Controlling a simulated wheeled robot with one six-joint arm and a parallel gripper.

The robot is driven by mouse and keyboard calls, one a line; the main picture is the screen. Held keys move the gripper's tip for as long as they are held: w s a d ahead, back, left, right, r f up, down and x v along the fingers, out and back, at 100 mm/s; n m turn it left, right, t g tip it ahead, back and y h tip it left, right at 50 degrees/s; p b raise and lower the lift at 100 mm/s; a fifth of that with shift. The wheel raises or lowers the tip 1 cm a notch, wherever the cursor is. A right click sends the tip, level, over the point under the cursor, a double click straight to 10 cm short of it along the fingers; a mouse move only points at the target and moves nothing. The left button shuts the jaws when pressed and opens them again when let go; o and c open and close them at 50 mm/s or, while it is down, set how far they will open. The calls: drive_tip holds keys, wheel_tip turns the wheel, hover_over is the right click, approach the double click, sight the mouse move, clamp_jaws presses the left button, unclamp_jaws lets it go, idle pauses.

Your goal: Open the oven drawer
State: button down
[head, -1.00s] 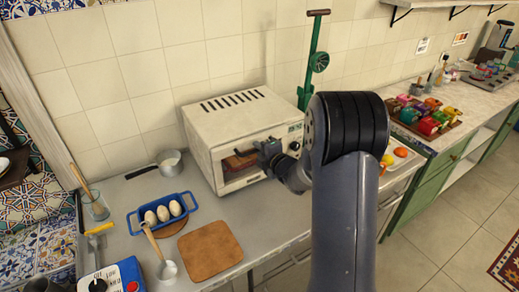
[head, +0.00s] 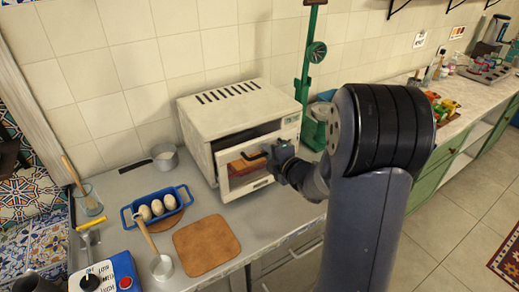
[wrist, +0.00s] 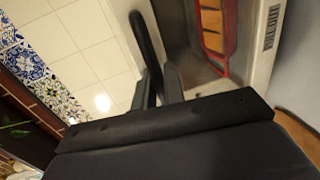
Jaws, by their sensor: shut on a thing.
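The white oven (head: 235,108) stands on the counter against the tiled wall. The black handle (head: 249,157) is on the door's upper part; in the wrist view the handle (wrist: 146,42) runs down between my fingers. My gripper (head: 272,158) is shut on the handle; it also shows in the wrist view (wrist: 158,84). My arm hides part of the counter right of the oven.
A blue tray (head: 127,218) with eggs, a brown board (head: 206,246) and a small white pot (head: 163,267) lie in front and left. A green stand (head: 309,90) is right of the oven. Counter directly before the door is mostly clear.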

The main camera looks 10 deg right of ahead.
drive_tip(key=f+b+v, duration=0.2)
drive_tip(key=v, duration=0.9)
drive_tip(key=shift+s+d+f, duration=0.2)
drive_tip(key=shift+s, duration=0.35)
drive_tip(key=c, duration=1.8)
unclamp_jaws()
drive_tip(key=shift+c, duration=0.2)
drive_tip(key=v, duration=1)
drive_tip(key=shift+s, duration=0.4)
drive_tip(key=shift+w, duration=0.15)
drive_tip(key=x, duration=1)
drive_tip(key=shift+w, duration=0.3)
